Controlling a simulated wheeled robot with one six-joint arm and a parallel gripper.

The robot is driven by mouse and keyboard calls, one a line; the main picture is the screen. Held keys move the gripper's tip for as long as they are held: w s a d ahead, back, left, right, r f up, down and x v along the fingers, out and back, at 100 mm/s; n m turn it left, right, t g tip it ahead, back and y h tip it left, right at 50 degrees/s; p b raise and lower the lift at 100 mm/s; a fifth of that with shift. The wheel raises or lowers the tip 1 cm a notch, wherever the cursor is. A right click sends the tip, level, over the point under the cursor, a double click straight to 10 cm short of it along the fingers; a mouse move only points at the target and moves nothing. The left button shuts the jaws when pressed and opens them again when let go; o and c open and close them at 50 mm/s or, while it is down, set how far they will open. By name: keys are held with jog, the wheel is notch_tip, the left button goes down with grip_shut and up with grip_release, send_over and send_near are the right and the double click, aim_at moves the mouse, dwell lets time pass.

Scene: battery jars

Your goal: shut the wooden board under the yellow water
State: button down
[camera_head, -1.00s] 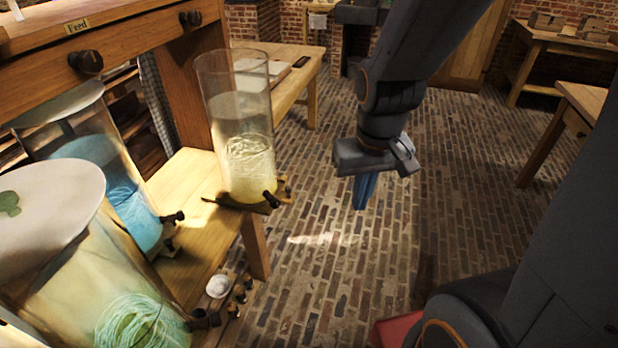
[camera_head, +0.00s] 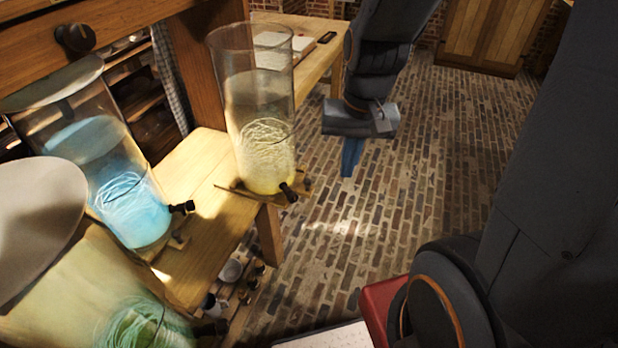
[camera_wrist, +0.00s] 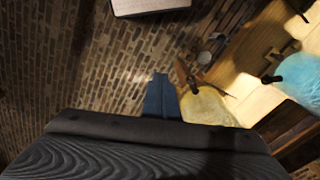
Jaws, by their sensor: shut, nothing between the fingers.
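A tall glass jar of pale yellow water (camera_head: 265,150) with coiled strands in it stands at the bench end. It also shows in the wrist view (camera_wrist: 208,108). A thin wooden board (camera_head: 236,189) lies under it and shows on both sides of its base; its right end (camera_head: 306,186) reaches the bench edge by the black tap (camera_head: 289,192). How far it sticks out is hard to tell. My gripper (camera_head: 348,172) points down with blue fingers together and empty, to the right of the jar and apart from it. The fingers show in the wrist view (camera_wrist: 160,80).
A blue-water jar (camera_head: 128,205) and a greenish jar (camera_head: 95,290) stand on the bench (camera_head: 195,170) to the left. Small cups (camera_head: 231,271) are low beside the bench. The brick floor (camera_head: 420,160) to the right is open.

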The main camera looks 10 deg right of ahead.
jog(key=w+d+f+m+y+b, duration=0.2)
jog(key=w+d+f+m+b, duration=0.2)
jog(key=w+f+m+b, duration=0.5)
jog(key=m+y, duration=0.2)
jog(key=m, duration=0.8)
send_over(311, 189)
jog(key=s+d, duration=0.1)
jog(key=d, duration=0.1)
notch_tip(311, 189, down, 12)
jog(key=shift+s+d+f+p, duration=0.1)
jog(key=shift+d+p, duration=0.05)
jog(key=shift+p, duration=0.25)
